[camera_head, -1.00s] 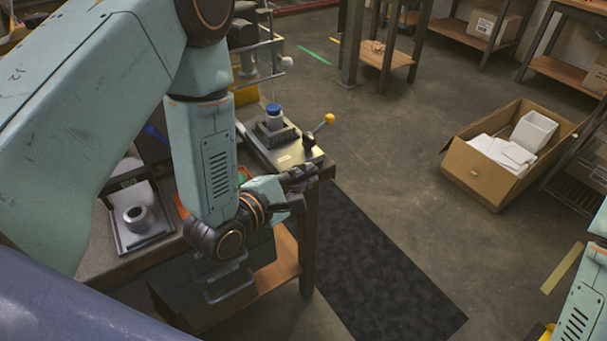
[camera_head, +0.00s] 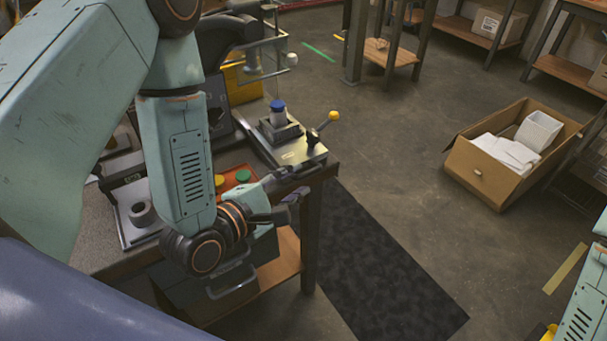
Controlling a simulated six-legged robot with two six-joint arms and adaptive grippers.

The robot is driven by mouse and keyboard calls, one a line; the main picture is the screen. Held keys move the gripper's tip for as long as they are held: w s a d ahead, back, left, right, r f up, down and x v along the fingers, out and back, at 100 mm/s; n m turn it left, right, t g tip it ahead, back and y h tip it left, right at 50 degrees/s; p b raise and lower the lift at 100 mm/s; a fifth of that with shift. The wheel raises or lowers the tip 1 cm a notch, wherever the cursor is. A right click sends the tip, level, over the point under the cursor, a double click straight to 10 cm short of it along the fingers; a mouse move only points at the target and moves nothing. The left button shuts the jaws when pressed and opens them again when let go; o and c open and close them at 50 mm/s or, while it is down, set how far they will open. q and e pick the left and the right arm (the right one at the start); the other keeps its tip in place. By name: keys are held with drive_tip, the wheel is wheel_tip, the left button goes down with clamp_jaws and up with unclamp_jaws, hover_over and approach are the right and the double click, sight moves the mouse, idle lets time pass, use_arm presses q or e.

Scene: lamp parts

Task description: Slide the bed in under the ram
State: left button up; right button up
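The bed (camera_head: 291,155) is a grey metal plate at the table's right end. A dark fixture on it holds an upright part (camera_head: 278,114) with a blue top. My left gripper (camera_head: 291,188) is near the table's front edge, below the lever in the picture. Its fingers look spread, with nothing between them. My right arm shows at the right edge; its gripper is out of view.
A second fixture with a grey ring (camera_head: 142,213) lies at the left. An open cardboard box (camera_head: 483,176) and a black mat (camera_head: 380,275) are on the floor.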

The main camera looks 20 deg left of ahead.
use_arm(q)
drive_tip(key=shift+v, duration=1.45)
